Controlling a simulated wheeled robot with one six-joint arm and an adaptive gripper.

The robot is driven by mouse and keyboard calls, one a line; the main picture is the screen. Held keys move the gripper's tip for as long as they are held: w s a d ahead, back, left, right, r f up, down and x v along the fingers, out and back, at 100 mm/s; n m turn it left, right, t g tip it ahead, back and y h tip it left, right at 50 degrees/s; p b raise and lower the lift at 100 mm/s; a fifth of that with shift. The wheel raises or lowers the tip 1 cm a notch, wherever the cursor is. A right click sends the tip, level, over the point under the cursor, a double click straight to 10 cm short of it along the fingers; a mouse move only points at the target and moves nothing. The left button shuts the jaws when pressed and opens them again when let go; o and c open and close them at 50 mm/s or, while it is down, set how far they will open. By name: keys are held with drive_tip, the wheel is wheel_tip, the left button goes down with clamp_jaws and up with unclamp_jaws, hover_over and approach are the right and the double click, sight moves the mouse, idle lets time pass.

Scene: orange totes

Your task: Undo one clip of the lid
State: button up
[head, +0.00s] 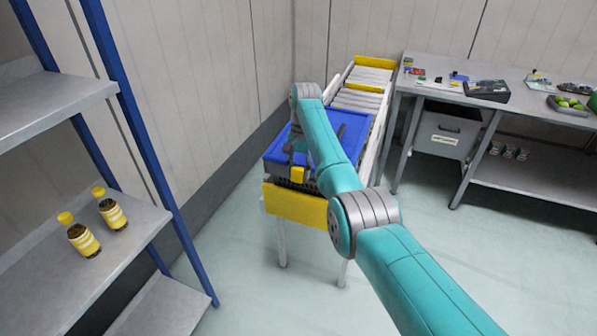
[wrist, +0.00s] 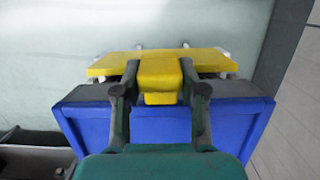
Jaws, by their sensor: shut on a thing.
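A blue lid (head: 350,122) covers a dark grey crate (head: 309,186) at the end of a roller conveyor; the lid (wrist: 155,125) fills the lower middle of the wrist view. A yellow clip (head: 298,175) sits at the near edge of the lid. My gripper (wrist: 159,68) has one finger on each side of the clip (wrist: 160,82) and is shut on it. In the head view my gripper (head: 296,155) is partly hidden by my arm, just above the clip. My arm also covers part of the lid and the crate.
The conveyor (head: 366,77) runs back along the wall, with a yellow end plate (head: 296,205) below the crate. A metal shelf (head: 130,232) with two yellow-labelled bottles stands left. A workbench (head: 533,92) with several items stands right. The floor between is clear.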

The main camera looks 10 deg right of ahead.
drive_tip(key=shift+g+y, duration=0.3)
drive_tip(key=shift+g, duration=0.1)
idle(0.4)
idle(0.4)
drive_tip(key=o, duration=1.2)
drive_tip(key=shift+w+r, duration=0.1)
drive_tip(key=shift+c, duration=0.2)
drive_tip(key=shift+a+f+t+h, duration=0.1)
drive_tip(key=shift+f+t+h, duration=0.15)
drive_tip(key=shift+t+h, duration=0.25)
